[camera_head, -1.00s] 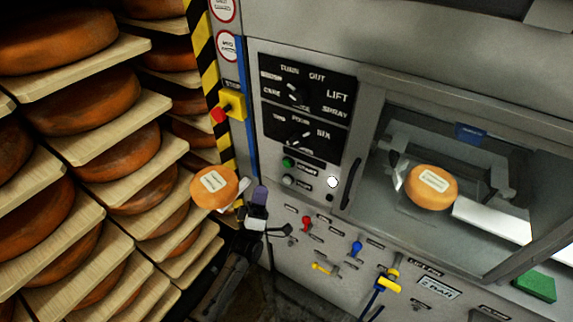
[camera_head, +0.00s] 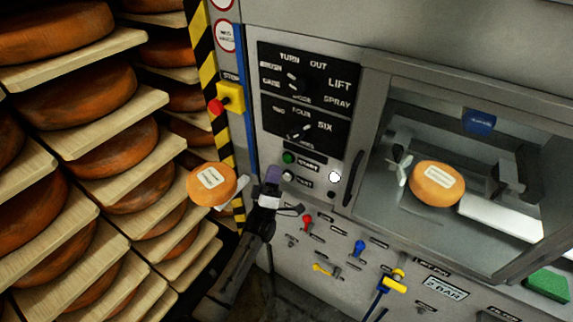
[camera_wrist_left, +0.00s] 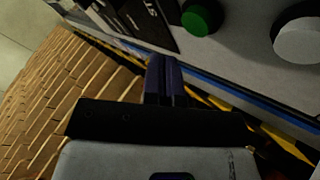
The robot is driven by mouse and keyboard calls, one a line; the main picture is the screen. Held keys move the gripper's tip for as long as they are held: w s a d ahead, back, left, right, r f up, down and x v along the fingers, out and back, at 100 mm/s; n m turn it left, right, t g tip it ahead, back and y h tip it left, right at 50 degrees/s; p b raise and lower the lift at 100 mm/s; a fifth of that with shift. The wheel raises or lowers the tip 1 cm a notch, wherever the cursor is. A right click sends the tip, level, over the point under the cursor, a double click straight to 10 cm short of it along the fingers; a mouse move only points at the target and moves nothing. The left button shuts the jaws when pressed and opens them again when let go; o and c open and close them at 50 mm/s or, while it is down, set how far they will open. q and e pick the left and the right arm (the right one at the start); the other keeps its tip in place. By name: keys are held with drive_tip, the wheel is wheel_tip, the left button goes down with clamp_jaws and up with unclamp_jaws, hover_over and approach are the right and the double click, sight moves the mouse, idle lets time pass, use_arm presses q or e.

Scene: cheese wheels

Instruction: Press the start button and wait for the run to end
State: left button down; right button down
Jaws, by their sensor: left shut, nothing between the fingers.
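The green START button (camera_head: 288,158) is on the machine's front panel, with a pale button (camera_head: 288,176) below it. The left wrist view shows the green button (camera_wrist_left: 200,17) at the top and the pale button (camera_wrist_left: 298,40) right of it. My left gripper (camera_head: 273,173) is shut and empty, its dark fingers upright just left of and below the green button. In the wrist view the shut fingers (camera_wrist_left: 166,78) point toward the panel, below and left of the green button, with a visible gap. Inside the machine window, a labelled cheese wheel (camera_head: 437,184) sits beside a metal clamp (camera_head: 399,162). My right gripper is not in view.
Shelves of cheese wheels (camera_head: 75,102) fill the left. Another labelled cheese (camera_head: 211,184) is left of my gripper. A yellow box with a red stop button (camera_head: 217,106), a black knob panel (camera_head: 300,95), a white round lamp (camera_head: 334,177) and coloured valves (camera_head: 359,248) are around.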

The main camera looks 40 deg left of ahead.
sight(287, 159)
use_arm(q)
drive_tip(key=shift+w+b, duration=0.45)
drive_tip(key=shift+w, duration=0.5)
idle(1.3)
drive_tip(key=shift+w+a+f, duration=0.1)
drive_tip(key=shift+w, duration=0.1)
drive_tip(key=shift+w+b, duration=0.25)
drive_tip(key=shift+b, duration=0.1)
